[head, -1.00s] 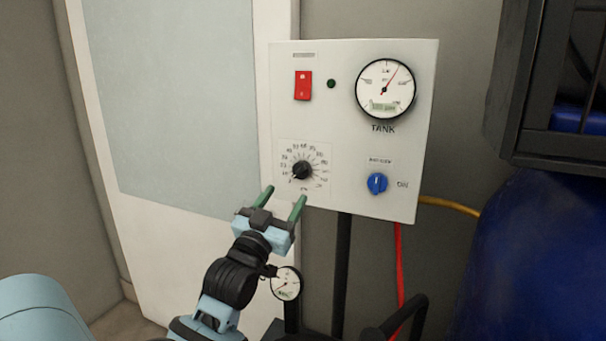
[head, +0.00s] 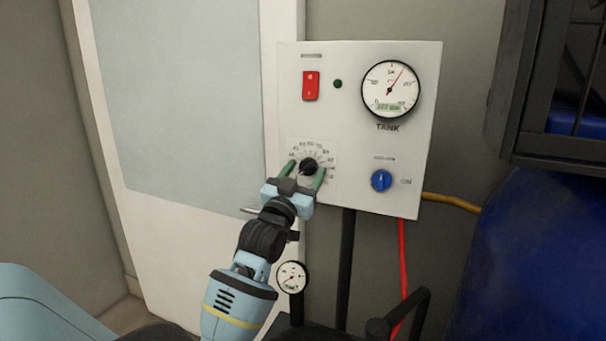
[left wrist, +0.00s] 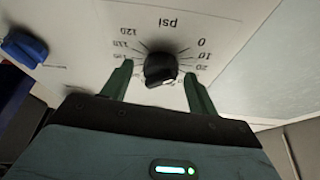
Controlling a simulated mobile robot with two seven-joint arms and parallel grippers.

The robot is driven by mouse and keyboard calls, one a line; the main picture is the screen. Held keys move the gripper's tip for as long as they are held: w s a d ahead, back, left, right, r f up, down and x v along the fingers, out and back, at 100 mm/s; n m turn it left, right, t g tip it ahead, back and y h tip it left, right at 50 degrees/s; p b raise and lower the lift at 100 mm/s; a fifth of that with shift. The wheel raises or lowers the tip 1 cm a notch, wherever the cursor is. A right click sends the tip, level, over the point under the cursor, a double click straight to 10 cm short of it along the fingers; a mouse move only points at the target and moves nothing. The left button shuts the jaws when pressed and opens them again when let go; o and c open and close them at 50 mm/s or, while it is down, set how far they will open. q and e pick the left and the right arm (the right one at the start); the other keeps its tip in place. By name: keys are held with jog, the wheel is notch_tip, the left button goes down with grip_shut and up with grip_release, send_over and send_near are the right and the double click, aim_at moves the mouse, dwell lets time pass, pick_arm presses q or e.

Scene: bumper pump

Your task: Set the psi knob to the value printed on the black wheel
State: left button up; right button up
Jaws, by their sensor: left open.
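The black psi knob (head: 308,166) sits on its printed dial at the lower left of the white panel (head: 350,120). My left gripper (head: 306,171) is open, its two green fingers on either side of the knob. I cannot tell whether they touch it. In the left wrist view the knob (left wrist: 160,68) lies between the fingertips (left wrist: 158,75), with gaps on both sides. The dial there reads upside down, with 0, 10, 20, 110 and 120 legible. My gripper hides part of the scale. No black wheel can be made out. My right gripper is not in view.
The panel also has a red switch (head: 311,86), a tank gauge (head: 390,90) and a blue knob (head: 381,181). A small gauge (head: 292,277) stands below, near a red hose (head: 402,270). A large blue tank (head: 530,260) and dark rack (head: 530,90) fill the right.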

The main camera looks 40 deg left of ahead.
pick_arm(q)
jog(key=c, duration=1)
jog(key=shift+m, duration=0.3)
